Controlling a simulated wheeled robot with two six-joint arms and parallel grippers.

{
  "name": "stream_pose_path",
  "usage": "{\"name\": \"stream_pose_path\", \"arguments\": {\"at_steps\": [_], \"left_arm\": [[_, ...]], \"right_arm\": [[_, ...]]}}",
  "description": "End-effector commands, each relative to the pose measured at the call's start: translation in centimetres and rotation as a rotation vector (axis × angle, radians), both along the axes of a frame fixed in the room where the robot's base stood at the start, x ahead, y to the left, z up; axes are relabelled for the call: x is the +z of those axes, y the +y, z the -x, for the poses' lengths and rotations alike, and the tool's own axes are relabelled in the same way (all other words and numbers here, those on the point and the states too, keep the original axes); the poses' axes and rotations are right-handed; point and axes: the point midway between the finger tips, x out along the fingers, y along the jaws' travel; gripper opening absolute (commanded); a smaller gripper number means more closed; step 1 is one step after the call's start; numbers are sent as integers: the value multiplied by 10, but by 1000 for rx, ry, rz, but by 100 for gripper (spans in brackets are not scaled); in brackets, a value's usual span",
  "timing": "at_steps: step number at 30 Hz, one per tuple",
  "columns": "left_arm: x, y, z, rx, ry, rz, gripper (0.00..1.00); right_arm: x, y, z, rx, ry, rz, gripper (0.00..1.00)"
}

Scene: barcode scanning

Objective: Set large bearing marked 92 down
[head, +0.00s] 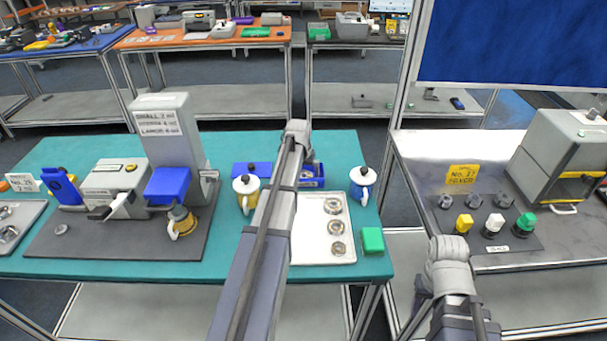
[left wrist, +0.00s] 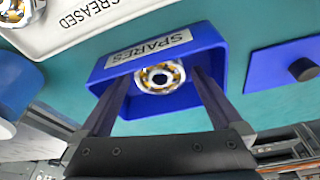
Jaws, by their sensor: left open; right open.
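A bearing (left wrist: 160,78) with a shiny ring and brass-coloured parts lies in the blue bin (left wrist: 218,62) labelled SPARES in the left wrist view. No number on it is readable. My left gripper (left wrist: 162,76) is open, its two fingers reaching into the bin on either side of the bearing, with small gaps visible. In the head view the blue bin (head: 314,183) is partly behind my left arm, which hides the left gripper there. My right arm shows at the lower right of the head view, but its gripper fingers do not.
A white tray (head: 310,252) with several bearings lies in front of the bin; its label is partly cut off in the left wrist view. A green block (head: 372,240) sits near the table's right edge.

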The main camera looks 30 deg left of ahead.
Motion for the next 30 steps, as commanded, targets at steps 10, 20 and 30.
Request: {"name": "stream_pose_path", "arguments": {"at_steps": [10,20,30], "left_arm": [[12,-1,2,0,0,0,100],[54,-4,13,0,0,0,100],[105,-8,26,0,0,0,100]], "right_arm": [[12,0,0,0,0,0,50],[54,0,0,0,0,0,50],[105,0,0,2,0,0,50]]}}
